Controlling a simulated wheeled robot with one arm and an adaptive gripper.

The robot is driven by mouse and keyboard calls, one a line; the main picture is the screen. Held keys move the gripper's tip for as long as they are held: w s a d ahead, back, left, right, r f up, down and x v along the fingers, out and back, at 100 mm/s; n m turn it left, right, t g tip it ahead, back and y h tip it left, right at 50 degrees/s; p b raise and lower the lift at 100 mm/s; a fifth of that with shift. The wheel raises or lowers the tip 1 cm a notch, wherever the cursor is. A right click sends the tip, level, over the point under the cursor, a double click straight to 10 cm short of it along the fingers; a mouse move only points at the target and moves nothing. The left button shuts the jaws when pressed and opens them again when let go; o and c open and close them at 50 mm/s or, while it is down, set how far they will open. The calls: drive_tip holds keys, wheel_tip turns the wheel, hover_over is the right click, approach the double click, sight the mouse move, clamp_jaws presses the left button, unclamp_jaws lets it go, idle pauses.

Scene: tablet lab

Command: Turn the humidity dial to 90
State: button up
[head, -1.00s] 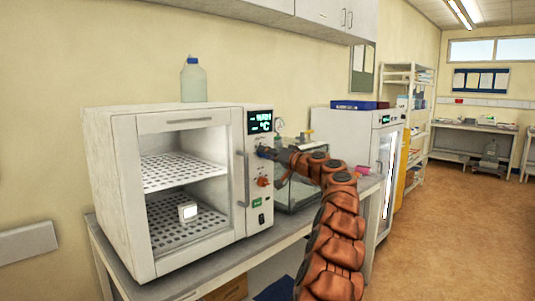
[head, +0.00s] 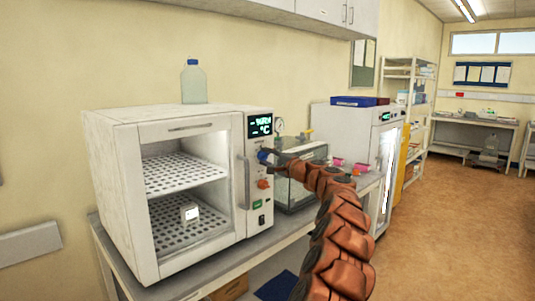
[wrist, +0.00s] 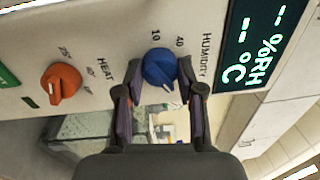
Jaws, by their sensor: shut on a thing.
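The blue humidity dial (wrist: 159,66) is on the white panel of the chamber (head: 165,125), beside the word HUMIDITY. The marks 10 and 40 show next to it; other marks are hidden or out of view. The dial's white pointer mark faces the bottom of the wrist view. My gripper (wrist: 160,84) is shut on the dial, one finger on each side. In the head view, the dial (head: 263,156) is partly covered by my gripper (head: 271,159). The display (wrist: 256,48) shows only dashes beside %RH and °C.
An orange heat dial (wrist: 61,82) sits close beside the humidity dial. The chamber's door handle (head: 246,182) is just left of the controls. A glass tank (head: 300,192) stands to the right on the bench. A bottle (head: 193,82) stands on top of the chamber.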

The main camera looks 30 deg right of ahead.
drive_tip(key=m+p, duration=0.2)
drive_tip(key=m, duration=0.1)
drive_tip(key=shift+r+m, duration=0.2)
drive_tip(key=shift+m, duration=0.1)
drive_tip(key=shift+f+m+p, duration=0.2)
drive_tip(key=shift+m+p, duration=0.7)
drive_tip(key=shift+m, duration=0.3)
drive_tip(key=shift+h, duration=0.4)
drive_tip(key=o, duration=1.1)
drive_tip(key=shift+o, duration=0.2)
drive_tip(key=s+d, duration=0.2)
drive_tip(key=s, duration=0.9)
drive_tip(key=shift+s+f, duration=0.3)
drive_tip(key=shift+s, duration=0.1)
